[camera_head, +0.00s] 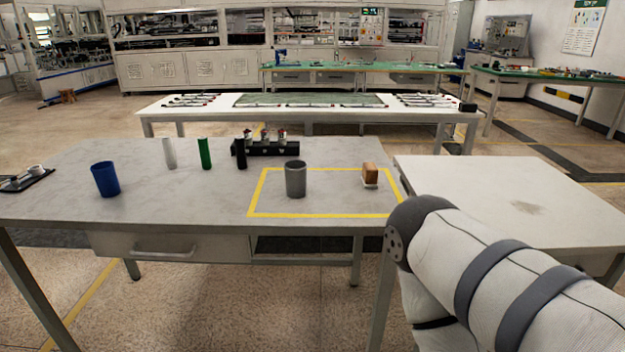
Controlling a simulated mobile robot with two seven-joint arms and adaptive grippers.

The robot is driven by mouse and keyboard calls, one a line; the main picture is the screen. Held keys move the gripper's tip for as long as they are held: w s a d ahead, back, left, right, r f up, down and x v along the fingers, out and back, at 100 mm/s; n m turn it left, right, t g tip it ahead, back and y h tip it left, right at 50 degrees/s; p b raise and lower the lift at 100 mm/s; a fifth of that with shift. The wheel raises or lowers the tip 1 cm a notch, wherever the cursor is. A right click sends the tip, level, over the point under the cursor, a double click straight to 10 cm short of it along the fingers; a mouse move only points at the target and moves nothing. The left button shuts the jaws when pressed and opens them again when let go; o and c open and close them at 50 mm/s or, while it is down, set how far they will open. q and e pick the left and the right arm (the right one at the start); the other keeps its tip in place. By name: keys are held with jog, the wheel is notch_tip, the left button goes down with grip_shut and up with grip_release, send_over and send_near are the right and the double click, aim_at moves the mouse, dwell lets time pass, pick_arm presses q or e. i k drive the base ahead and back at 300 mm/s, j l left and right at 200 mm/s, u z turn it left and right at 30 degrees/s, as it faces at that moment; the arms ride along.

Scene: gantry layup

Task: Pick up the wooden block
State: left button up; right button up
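The wooden block (370,173) is small and reddish-brown. It stands on a small white base (369,185) at the right side of a yellow taped rectangle (320,214) on the grey table (190,204). A link of my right arm (500,270) comes in from the lower right, in front of the table's right end. Neither of my grippers is in view, and my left arm is not in view.
A grey cup (295,179) stands inside the rectangle, left of the block. A blue cup (105,179), a white cylinder (169,153), a green cylinder (205,153) and a black cylinder (241,154) stand further left. A black holder (265,148) is behind. A side table (500,185) is at right.

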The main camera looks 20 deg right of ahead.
aim_at(369, 177)
jog(key=z, duration=1.45)
